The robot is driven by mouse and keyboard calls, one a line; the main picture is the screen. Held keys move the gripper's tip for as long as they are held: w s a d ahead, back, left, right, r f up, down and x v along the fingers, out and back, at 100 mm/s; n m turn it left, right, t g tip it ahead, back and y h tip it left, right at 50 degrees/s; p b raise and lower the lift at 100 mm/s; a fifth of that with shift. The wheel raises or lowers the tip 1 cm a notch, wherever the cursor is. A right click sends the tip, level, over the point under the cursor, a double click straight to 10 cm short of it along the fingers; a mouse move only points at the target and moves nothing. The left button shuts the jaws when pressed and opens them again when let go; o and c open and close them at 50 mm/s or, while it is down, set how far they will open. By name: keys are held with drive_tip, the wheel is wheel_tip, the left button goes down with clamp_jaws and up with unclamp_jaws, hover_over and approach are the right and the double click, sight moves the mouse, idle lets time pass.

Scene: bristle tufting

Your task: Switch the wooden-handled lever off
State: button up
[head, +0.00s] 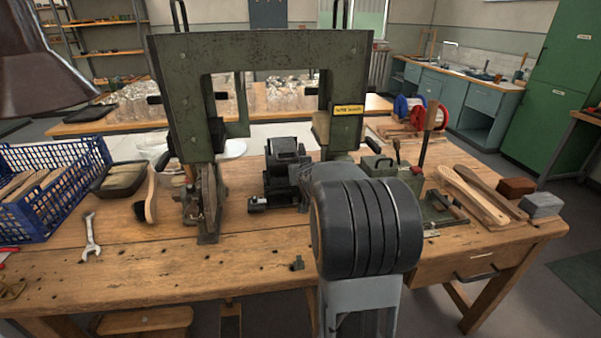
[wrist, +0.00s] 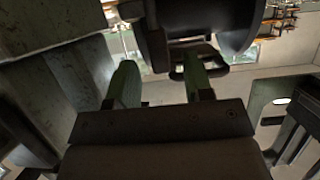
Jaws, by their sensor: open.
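Dark rounded parts and a dark handle-like bar lie beyond the fingertips. In the head view my dark arm reaches over the bench middle, left of the lever, and I cannot make out the fingertips there.
A green machine frame (head: 260,45) arches over the bench (head: 190,275). A blue crate (head: 70,200), a wrench (head: 91,237) and a brush (head: 150,195) are at the left. Wooden brush bodies (head: 475,193) and a grey block (head: 541,205) lie right of the lever. The bench front is mostly clear.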

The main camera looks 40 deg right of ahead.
drive_tip(key=shift+x, duration=1.3)
drive_tip(key=shift+c, duration=0.3)
clamp_jaws()
